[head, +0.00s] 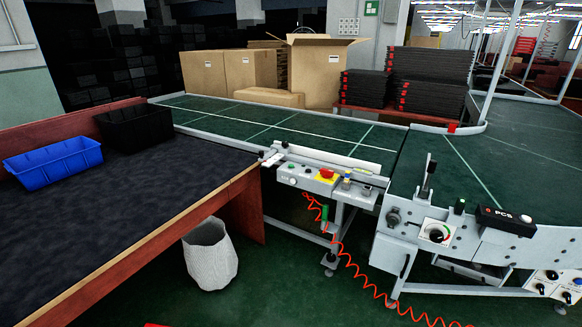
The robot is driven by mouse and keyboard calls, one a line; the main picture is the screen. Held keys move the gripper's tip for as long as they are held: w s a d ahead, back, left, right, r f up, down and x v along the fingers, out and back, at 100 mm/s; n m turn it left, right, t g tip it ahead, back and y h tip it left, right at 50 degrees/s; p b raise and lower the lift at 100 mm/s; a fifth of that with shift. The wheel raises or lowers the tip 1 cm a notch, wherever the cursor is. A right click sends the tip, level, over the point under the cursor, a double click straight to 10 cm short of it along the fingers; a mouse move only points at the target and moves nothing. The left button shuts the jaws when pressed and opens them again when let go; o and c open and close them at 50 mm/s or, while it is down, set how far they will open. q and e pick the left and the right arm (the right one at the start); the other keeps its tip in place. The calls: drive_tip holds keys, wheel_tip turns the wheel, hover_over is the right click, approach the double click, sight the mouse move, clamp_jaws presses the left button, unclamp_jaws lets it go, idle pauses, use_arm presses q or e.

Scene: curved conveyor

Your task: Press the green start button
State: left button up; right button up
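A light grey control panel (312,178) sits on the front edge of the conveyor, right of the table. A small green button (292,181) shows on the left part of its face. A red mushroom button on a yellow base (325,175) is to its right. The lettering by the green buttons is too small to read. Neither of my grippers is in view.
A dark-topped table (130,220) with a blue bin (54,163) and a black bin (135,125) fills the left. A white waste basket (209,255) stands on the floor. A red coiled cord (358,275) hangs before the conveyor (250,115). Cardboard boxes (318,70) stand behind.

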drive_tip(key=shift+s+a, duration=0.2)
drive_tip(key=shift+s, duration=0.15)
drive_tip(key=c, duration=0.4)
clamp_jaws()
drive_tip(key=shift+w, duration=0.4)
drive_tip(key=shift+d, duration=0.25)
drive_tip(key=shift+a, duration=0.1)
